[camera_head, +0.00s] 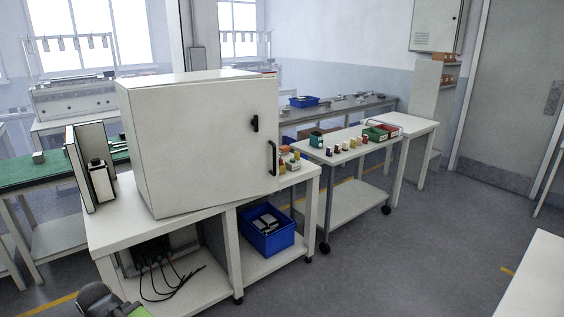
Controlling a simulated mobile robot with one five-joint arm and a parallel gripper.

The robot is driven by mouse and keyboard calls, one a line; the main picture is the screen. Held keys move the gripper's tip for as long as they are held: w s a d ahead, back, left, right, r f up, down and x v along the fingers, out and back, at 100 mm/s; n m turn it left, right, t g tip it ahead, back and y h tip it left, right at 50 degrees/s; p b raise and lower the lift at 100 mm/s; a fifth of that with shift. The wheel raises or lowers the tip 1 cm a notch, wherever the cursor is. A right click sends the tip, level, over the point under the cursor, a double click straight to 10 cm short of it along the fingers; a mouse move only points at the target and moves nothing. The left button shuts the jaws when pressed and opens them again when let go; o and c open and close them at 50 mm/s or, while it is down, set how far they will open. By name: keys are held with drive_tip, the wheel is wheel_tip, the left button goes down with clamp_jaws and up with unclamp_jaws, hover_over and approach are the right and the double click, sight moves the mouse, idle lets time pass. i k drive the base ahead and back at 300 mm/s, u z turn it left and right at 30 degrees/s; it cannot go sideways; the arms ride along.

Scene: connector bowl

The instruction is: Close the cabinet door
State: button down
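The white cabinet (136,150) stands on a white workbench at the left of the head view. Its broad door (205,150) faces me, with a black vertical handle (272,158) near the right edge and a small black latch (255,123) above it. No cabinet interior shows, and I cannot tell whether the door stands slightly ajar. A dark grey and green part, probably of my arm, shows at the bottom left edge, well below the cabinet. No gripper fingers are visible.
The workbench (110,228) has a blue bin (267,232) and dark cables (160,280) on its lower shelf. Small bottles (290,160) stand right of the cabinet. A wheeled cart (352,152) stands beyond. The floor (400,260) at centre right is clear; a white table (540,275) is at far right.

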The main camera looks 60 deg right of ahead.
sight(200, 147)
drive_tip(key=u, duration=0.1)
drive_tip(key=k, duration=1.35)
drive_tip(key=z, duration=1.5)
drive_tip(key=i, duration=1.15)
drive_tip(key=u, duration=1.45)
drive_tip(key=i, duration=1)
drive_tip(key=z, duration=0.15)
